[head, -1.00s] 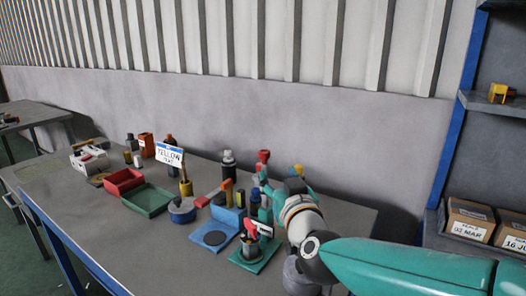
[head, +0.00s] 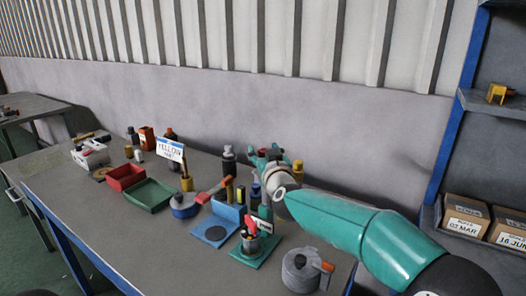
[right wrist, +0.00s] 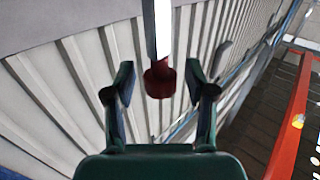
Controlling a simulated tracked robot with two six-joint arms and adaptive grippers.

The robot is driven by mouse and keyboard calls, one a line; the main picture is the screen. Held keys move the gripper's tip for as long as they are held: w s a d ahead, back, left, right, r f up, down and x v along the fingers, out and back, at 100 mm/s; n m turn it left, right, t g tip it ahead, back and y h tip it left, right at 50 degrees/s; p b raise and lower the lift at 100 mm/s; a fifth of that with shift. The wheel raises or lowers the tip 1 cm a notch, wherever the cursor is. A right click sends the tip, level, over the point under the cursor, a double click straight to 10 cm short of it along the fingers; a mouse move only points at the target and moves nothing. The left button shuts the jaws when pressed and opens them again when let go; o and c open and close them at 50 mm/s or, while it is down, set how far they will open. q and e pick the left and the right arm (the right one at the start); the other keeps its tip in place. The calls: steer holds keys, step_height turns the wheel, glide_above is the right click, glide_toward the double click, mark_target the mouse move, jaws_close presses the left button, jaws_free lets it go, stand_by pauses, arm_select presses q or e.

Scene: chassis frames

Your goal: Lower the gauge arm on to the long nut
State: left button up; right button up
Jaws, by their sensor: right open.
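A teal base (head: 249,259) stands near the front right of the bench with a teal upright behind. On it is a dark cylinder (head: 250,244) with a red top and a small white label (head: 264,225); the label's text is too small to read surely, so I cannot tell whether this is the long nut. My right gripper (head: 262,156) is beyond this base, towards the wall, open. In the right wrist view, a pale bar (right wrist: 162,30) with a dark red end (right wrist: 159,80) shows between its open fingers (right wrist: 160,92), apparently not gripped. My left gripper is not in view.
A grey round device (head: 299,272) with an orange handle stands right. Red (head: 125,178) and green (head: 149,195) trays sit further left. The bench's front left is clear.

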steer(key=shift+c, duration=0.3)
jaws_close()
steer(key=shift+a, duration=0.1)
steer(key=shift+s+f+b, duration=0.15)
steer(key=shift+b, duration=0.2)
steer(key=s+a+f+n+t+y+b, duration=0.3)
steer(key=s+a+n+t+b, duration=0.1)
steer(key=b, duration=1.3)
steer(key=shift+s+a+f+n, duration=0.2)
steer(key=shift+s+a+n, duration=0.5)
steer(key=shift+s+n, duration=0.8)
steer(key=shift+s, duration=0.15)
